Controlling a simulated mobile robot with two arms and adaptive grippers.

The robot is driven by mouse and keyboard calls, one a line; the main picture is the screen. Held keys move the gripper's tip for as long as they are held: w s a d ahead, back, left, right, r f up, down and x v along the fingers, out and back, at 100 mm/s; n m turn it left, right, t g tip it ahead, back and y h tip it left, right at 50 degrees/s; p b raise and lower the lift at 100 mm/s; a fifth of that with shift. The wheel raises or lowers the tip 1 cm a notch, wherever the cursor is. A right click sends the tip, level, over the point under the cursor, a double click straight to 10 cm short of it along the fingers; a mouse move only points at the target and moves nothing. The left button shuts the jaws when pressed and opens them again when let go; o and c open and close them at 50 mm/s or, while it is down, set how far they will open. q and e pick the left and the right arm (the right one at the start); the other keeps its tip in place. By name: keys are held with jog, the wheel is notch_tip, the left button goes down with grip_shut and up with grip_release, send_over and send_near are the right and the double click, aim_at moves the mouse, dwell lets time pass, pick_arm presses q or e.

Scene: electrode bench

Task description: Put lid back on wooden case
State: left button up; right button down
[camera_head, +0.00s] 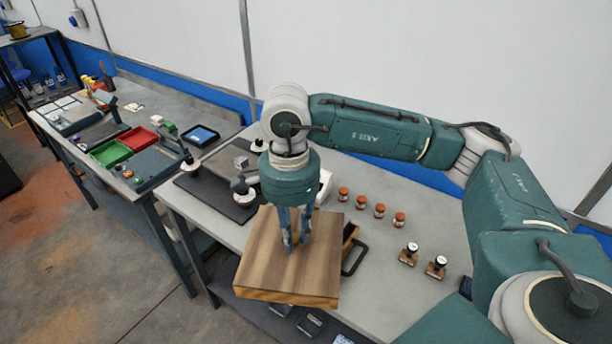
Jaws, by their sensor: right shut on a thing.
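The wooden lid (270,277), a broad brown square board with a lighter front edge, is at the front edge of the bench. My right gripper (296,242) points down at its top, with its blue fingers close together and shut on it. The part that the fingers grip is hidden by the fingers. Behind the lid's right side, a small part of the wooden case (349,231) shows, beside a black handle (354,257). Most of the case is hidden by the lid, so I cannot tell whether the two touch. My left gripper is out of view.
Several small orange-brown jars (361,202) stand in a row behind the case. Two black-topped items (409,254) stand to the right. A dark mat (215,188) lies left of my gripper. A second bench with red (137,138) and green trays (110,153) is at left.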

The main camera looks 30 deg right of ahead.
jog(key=w+d+m, duration=0.1)
jog(key=m, duration=0.2)
jog(key=w+d+r+m+p, duration=0.1)
jog(key=m, duration=0.2)
jog(key=w+d+m, duration=0.1)
jog(key=d+m, duration=0.1)
jog(key=m, duration=0.2)
jog(key=shift+w+r, duration=0.3)
jog(key=shift+w, duration=0.1)
jog(key=w+d+r+m+p, duration=0.15)
jog(key=w+d+m, duration=0.35)
jog(key=m, duration=0.8)
jog(key=shift+s+d+f+b, duration=0.15)
jog(key=shift+f+b, duration=0.65)
jog(key=shift+f, duration=0.6)
jog(key=shift+s+d+f+b, duration=0.1)
jog(key=shift+f+b, duration=0.75)
jog(key=shift+f, duration=0.6)
jog(key=shift+s+d+f+b, duration=0.15)
jog(key=shift+f+b, duration=0.65)
jog(key=shift+f, duration=0.6)
jog(key=shift+a+f+b, duration=0.15)
jog(key=shift+f+b, duration=0.05)
jog(key=shift+b, duration=0.1)
jog(key=shift+c, duration=1.4)
grip_release()
jog(key=shift+s, duration=0.1)
